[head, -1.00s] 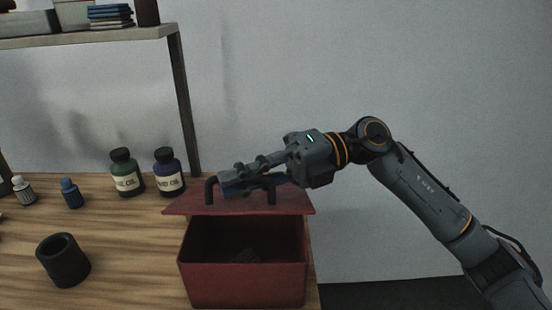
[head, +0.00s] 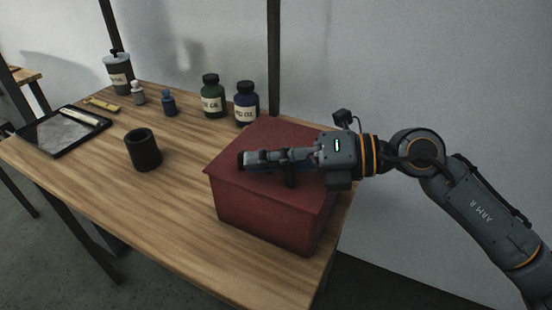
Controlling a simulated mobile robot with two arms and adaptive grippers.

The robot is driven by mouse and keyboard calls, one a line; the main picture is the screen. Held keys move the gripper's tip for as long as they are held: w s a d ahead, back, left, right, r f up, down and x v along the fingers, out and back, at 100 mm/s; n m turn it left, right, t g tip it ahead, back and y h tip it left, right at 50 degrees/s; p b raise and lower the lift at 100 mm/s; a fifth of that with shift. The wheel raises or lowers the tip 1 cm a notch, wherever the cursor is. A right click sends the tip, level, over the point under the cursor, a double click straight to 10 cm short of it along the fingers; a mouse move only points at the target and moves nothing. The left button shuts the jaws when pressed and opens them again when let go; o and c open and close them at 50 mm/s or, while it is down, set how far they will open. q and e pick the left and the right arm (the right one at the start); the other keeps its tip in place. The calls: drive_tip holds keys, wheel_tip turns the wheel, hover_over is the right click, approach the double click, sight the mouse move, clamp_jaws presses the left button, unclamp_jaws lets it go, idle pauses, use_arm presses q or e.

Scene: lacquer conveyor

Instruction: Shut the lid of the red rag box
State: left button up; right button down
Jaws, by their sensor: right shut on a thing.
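The red rag box (head: 262,212) stands at the right end of the wooden table in the head view. Its red lid (head: 262,143) lies down over the box, with no opening showing at the front. My right gripper (head: 246,160) is above the lid and shut on the lid's dark handle (head: 290,179), which is mostly hidden behind the fingers. My left gripper is not in view.
A dark cup (head: 143,150) stands left of the box. A tray (head: 62,131) lies at the far left. The wooden table's (head: 150,200) front is clear.

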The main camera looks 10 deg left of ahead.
drive_tip(key=shift+f, duration=0.55)
drive_tip(key=c, duration=1.7)
unclamp_jaws()
drive_tip(key=shift+s, duration=0.1)
drive_tip(key=v, duration=1.2)
drive_tip(key=shift+r, duration=0.4)
